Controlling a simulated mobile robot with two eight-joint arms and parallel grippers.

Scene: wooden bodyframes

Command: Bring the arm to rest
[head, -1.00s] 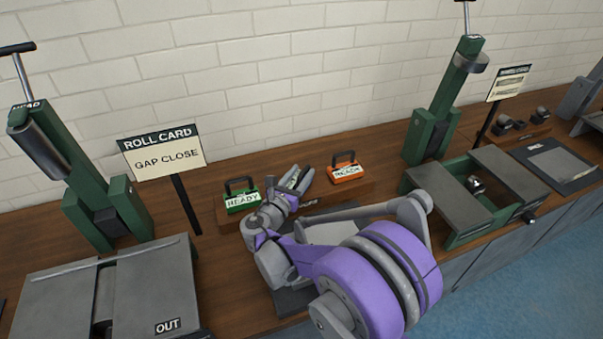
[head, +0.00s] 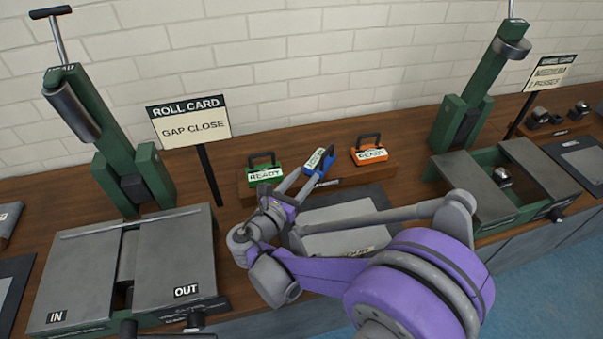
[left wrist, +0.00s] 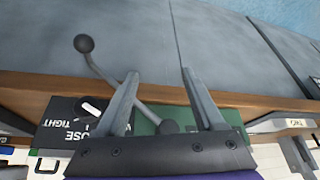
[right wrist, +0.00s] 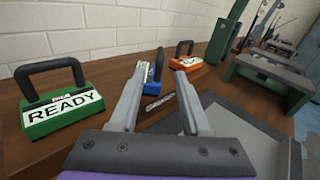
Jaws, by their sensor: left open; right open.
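My right arm crosses the head view from the lower right. My right gripper (head: 306,180) is open over the bench, in front of a blue handled block (head: 318,164). In the right wrist view the open fingers (right wrist: 160,82) have nothing between them close by; the blue block (right wrist: 148,80) stands beyond them, partly hidden. My left gripper is outside the head view. In the left wrist view it is open (left wrist: 160,78) and empty, with a bent lever with a dark ball knob (left wrist: 85,43) seen beyond its fingers.
A green READY block (head: 265,174) and an orange READY block (head: 369,154) flank the blue one on a wooden rack. A green-framed roller machine (head: 178,252) stands left, another (head: 478,195) right. A GAP CLOSE card (head: 188,124) stands behind the left one.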

